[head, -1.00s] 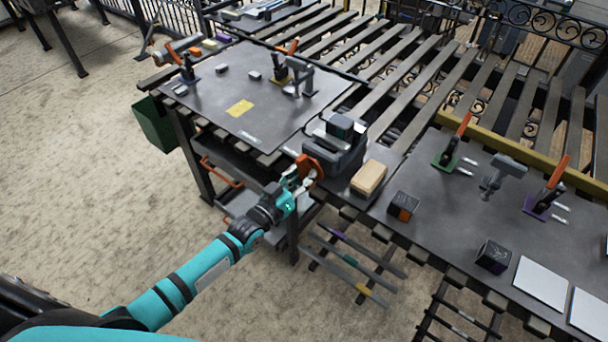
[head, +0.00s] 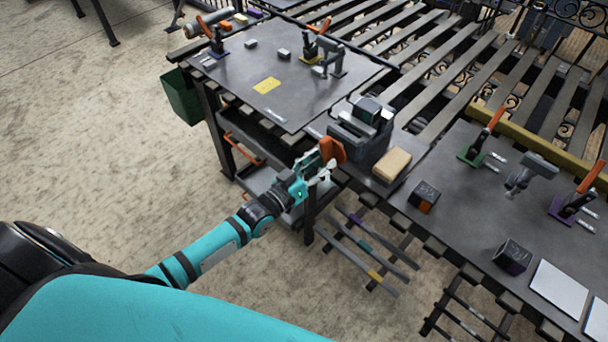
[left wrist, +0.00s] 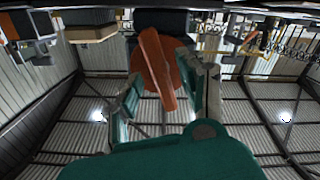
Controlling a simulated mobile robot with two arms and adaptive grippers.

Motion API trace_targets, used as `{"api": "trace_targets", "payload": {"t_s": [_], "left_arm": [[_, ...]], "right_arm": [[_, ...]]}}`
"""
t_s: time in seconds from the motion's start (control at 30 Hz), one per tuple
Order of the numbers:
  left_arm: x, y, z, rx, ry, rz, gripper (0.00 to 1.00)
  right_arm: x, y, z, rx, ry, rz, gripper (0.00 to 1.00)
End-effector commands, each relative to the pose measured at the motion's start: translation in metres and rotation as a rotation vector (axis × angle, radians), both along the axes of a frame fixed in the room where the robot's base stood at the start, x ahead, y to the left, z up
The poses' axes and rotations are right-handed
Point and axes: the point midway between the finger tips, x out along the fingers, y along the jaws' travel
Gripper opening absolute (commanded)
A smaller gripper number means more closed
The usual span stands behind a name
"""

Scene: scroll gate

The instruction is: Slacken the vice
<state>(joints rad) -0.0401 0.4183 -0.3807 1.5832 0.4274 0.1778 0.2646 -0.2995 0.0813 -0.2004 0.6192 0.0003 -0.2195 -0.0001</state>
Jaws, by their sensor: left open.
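The dark grey vice (head: 362,128) stands at the front edge of the bench, beside the corner of the left plate. Its orange handle (head: 332,150) faces the front, towards my arm. My left gripper (head: 322,167) is open at the handle. In the left wrist view the orange handle (left wrist: 160,65) shows between the two spread fingers of the left gripper (left wrist: 168,97), with its bar tilted. I cannot tell whether a finger touches it. The vice jaws are too small to judge. My right gripper is out of view.
A tan block (head: 391,165) lies right of the vice, and a dark cube (head: 424,196) sits beyond it. Orange-handled clamps (head: 484,140) stand on the right plate. A shelf (head: 270,186) lies under the bench. The floor at left is clear.

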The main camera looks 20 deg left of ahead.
Motion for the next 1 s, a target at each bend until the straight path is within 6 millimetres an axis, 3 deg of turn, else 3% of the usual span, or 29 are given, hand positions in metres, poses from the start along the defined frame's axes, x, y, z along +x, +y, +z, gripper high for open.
{"api": "trace_targets", "payload": {"t_s": [0.2, 0.4, 1.0], "left_arm": [[-0.047, 0.017, -0.001, 0.001, 0.003, -0.001, 0.40], [-0.074, 0.027, 0.000, 0.000, 0.001, -0.001, 0.40], [-0.083, 0.030, 0.000, 0.000, -0.001, -0.001, 0.40]], "right_arm": [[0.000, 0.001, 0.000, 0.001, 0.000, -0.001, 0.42], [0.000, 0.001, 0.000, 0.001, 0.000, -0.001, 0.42], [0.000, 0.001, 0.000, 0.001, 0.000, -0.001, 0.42]]}}
